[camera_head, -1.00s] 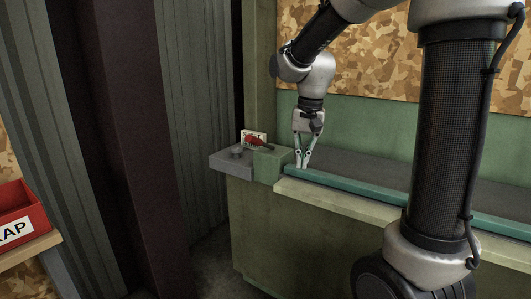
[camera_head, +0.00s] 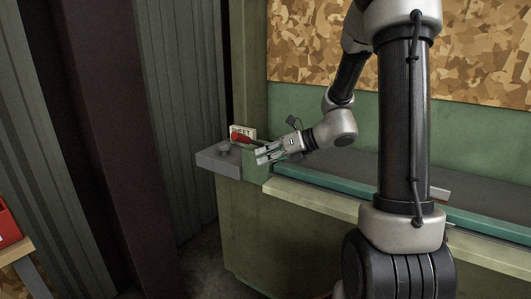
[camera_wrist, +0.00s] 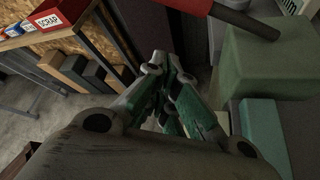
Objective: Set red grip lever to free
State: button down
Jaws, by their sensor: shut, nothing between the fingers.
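The red grip lever (camera_head: 239,137) sits on the green block at the left end of the bench, in front of a small white sign. In the wrist view its red grip (camera_wrist: 190,4) and dark rod (camera_wrist: 245,20) cross the top edge. My gripper (camera_head: 259,156) points left, close to the lever on its right and lower in the picture. In the wrist view my gripper (camera_wrist: 168,95) is shut with nothing between the fingers. The lever appears apart from the fingers; the far end of its grip is cut off.
A grey ledge (camera_head: 215,162) with a round knob (camera_head: 225,147) adjoins the green block (camera_wrist: 275,65). The sign (camera_head: 250,130) reads SHEET. A teal rail (camera_head: 320,189) runs along the bench.

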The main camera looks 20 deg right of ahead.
aim_at(249, 141)
jog(key=w+a, duration=0.3)
jog(key=w, duration=0.2)
jog(key=shift+w+a+r, duration=0.2)
jog(key=shift+w+a, duration=0.05)
jog(key=shift+a, duration=0.15)
jog(key=shift+r, duration=0.1)
